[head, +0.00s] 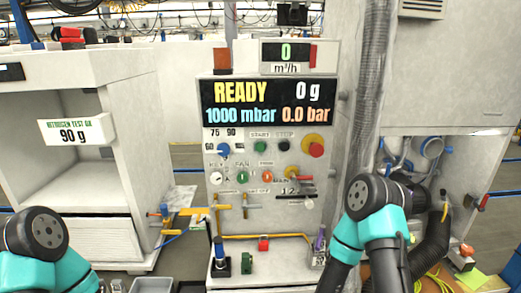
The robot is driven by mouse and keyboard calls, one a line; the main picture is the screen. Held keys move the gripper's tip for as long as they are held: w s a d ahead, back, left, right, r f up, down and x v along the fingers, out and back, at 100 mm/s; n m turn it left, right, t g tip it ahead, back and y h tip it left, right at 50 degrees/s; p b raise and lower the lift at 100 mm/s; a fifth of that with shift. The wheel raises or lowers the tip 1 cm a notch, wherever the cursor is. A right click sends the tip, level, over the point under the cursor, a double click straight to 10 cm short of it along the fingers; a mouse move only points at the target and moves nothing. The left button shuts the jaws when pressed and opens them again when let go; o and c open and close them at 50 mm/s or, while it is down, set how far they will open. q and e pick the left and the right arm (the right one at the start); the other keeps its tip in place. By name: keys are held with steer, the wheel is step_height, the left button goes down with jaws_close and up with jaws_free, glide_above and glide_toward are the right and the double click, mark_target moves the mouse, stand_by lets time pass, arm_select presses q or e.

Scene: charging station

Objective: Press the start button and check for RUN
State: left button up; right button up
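The control panel stands in the middle of the head view. The green start button (260,146) sits under the START label, with a dark button (284,145) under the STOP label to its right. The display (266,102) reads READY, 0 g, 1000 mbar and 0.0 bar; RUN is not shown. My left arm shows at the lower left and my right arm at the lower right. I can make out no fingertips of either gripper. Neither arm covers the start button.
A red knob on yellow (315,146) and a blue dial (223,149) flank the buttons. Orange-tipped valves and yellow pipes (265,236) lie below.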

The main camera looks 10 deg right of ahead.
steer(key=shift+c, duration=0.4)
jaws_close()
stand_by(1.2)
